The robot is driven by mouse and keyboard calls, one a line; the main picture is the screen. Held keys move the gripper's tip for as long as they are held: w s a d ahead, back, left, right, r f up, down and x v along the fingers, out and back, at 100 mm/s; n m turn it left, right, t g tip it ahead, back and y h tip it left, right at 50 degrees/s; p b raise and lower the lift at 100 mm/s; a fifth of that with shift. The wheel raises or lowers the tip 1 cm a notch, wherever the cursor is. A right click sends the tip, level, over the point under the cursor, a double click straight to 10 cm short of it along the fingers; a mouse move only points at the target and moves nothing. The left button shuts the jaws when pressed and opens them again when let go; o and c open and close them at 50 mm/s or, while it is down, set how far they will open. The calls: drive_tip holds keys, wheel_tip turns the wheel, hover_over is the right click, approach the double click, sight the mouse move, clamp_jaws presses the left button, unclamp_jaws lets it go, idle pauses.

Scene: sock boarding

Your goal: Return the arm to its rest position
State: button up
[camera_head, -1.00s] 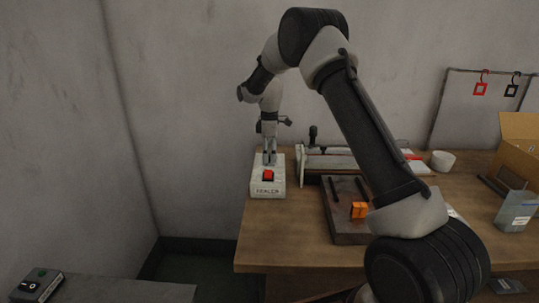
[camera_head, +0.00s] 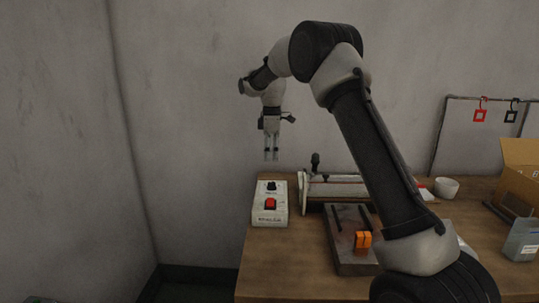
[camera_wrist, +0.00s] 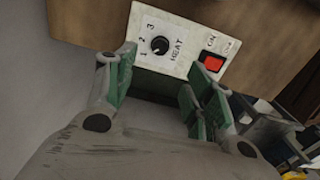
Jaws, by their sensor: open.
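My gripper (camera_head: 271,155) hangs pointing down above the white control box, clear of it, with its fingers apart and nothing between them. In the wrist view my gripper (camera_wrist: 158,92) shows green finger pads spread wide. The control box (camera_head: 270,217) stands at the table's left end, with a black knob and a red switch on top. In the wrist view the box (camera_wrist: 182,58) shows a HEAT dial marked 1 to 3 and the red switch (camera_wrist: 211,61). My arm is bent high over the table.
Right of the box on the wooden table (camera_head: 290,262) are a white-framed device with a lever (camera_head: 330,188), a dark plate (camera_head: 352,258) with an orange block (camera_head: 363,240), a white cup (camera_head: 447,187), a grey container (camera_head: 521,240) and a cardboard box (camera_head: 518,170). A wall stands behind.

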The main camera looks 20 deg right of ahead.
drive_tip(key=s+d+f+m, duration=0.1)
drive_tip(key=s+f+m, duration=0.3)
drive_tip(key=s+m, duration=0.2)
drive_tip(key=s+d+r+m+t, duration=0.1)
drive_tip(key=s+d+r+m, duration=0.2)
drive_tip(key=s, duration=1)
drive_tip(key=s+d+r+m+t, duration=0.2)
drive_tip(key=s+r, duration=0.3)
drive_tip(key=s, duration=0.8)
drive_tip(key=s+d+r+m+t, duration=0.1)
drive_tip(key=s+d+r+m, duration=0.2)
drive_tip(key=s, duration=1)
drive_tip(key=shift+s+d+r+m, duration=0.3)
drive_tip(key=shift+s+d+r, duration=0.1)
drive_tip(key=shift+d+r, duration=0.6)
